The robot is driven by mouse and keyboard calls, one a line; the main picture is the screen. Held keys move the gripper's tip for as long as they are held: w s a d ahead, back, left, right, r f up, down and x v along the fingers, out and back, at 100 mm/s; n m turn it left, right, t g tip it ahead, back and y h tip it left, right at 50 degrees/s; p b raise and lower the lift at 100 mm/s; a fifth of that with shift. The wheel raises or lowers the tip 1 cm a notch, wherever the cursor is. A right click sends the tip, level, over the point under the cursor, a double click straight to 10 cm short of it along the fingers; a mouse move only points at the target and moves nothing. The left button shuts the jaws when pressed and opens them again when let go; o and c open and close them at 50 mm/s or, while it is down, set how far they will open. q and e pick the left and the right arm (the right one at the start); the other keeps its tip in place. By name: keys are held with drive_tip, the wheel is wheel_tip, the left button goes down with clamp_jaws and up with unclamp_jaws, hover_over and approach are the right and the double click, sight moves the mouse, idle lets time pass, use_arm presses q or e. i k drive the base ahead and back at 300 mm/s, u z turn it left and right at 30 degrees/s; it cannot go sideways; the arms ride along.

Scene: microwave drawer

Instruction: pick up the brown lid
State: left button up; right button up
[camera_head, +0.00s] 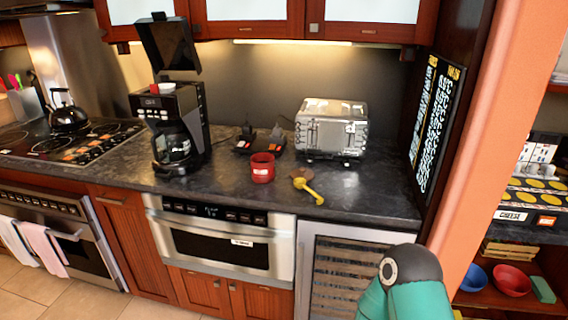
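A small brown round thing (301,173), which may be the brown lid, lies on the dark countertop (365,205) in front of the toaster. A yellow scoop or spoon (311,190) lies against it, its handle pointing toward the front right. I cannot tell whether the two are one piece. A red mug (262,168) stands just to their left. Part of my arm, teal with a black joint, rises at the bottom right, below the counter edge. Neither of my grippers shows.
A silver toaster (332,128) stands behind. A coffee maker (172,120) with its top raised is to the left. A dark device (258,142) sits behind the mug. A microwave drawer (222,240) is closed below the counter. The counter's right part is clear.

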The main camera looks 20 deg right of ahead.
sight(304, 173)
drive_tip(key=i, duration=0.95)
drive_tip(key=z, duration=0.1)
